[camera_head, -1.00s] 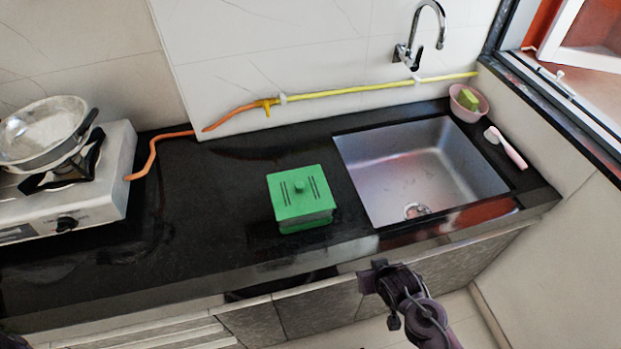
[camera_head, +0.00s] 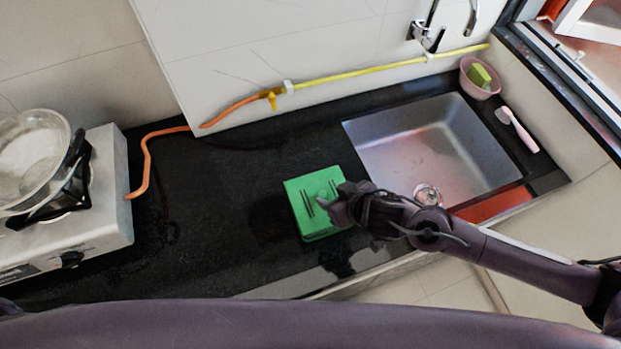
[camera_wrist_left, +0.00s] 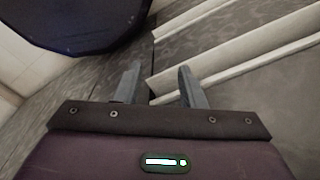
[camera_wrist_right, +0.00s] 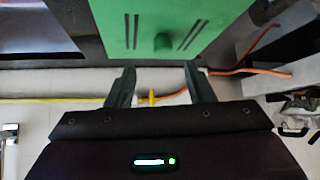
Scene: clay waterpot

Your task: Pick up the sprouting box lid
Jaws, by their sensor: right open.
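The sprouting box lid (camera_head: 302,198) is green with slots and a small round knob, and sits on the green box on the black counter. My right gripper (camera_head: 335,208) is over the lid's right part and hides some of it. In the right wrist view the lid (camera_wrist_right: 190,15) fills the top, with its knob (camera_wrist_right: 162,43) just beyond the gap between the two fingers. That gripper (camera_wrist_right: 160,84) is open and empty. My left gripper (camera_wrist_left: 160,85) shows only in its wrist view, fingers apart and empty, facing the cabinet fronts and away from the box.
A metal sink (camera_head: 430,140) lies right of the box. A stove (camera_head: 95,225) with a pan (camera_head: 35,155) stands at the left, with an orange hose (camera_head: 146,165) behind. A pink bowl (camera_head: 478,78) and a brush (camera_head: 518,130) are at the far right. The counter left of the box is clear.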

